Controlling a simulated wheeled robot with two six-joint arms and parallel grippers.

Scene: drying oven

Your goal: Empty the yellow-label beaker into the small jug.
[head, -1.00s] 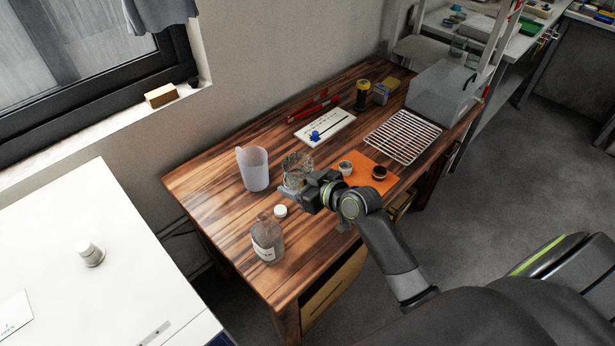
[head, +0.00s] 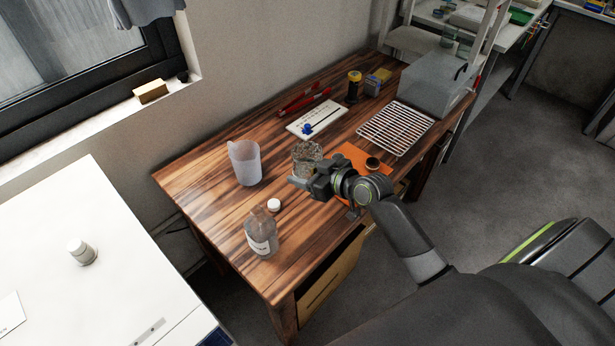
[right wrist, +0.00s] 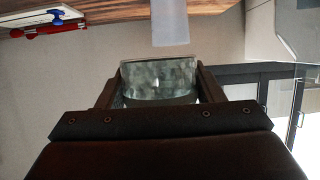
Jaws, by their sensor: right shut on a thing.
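A clear glass beaker (head: 307,156) is held between the fingers of my right gripper (head: 305,180). It also shows between the two fingers in the right wrist view (right wrist: 158,80). No yellow label can be made out on it. The small jug (head: 245,164), whitish and translucent with a spout, stands upright on the wooden table to the left of the beaker, apart from it. The jug also shows beyond the beaker in the right wrist view (right wrist: 169,22). Contents of both are not clear. My left gripper is not in view.
A bottle (head: 261,235) and a white cap (head: 274,205) are at the front left of the table. An orange mat (head: 352,152) with a dark round item (head: 373,164), a wire rack (head: 396,130) and a white board (head: 316,119) lie beyond. Table left of the jug is clear.

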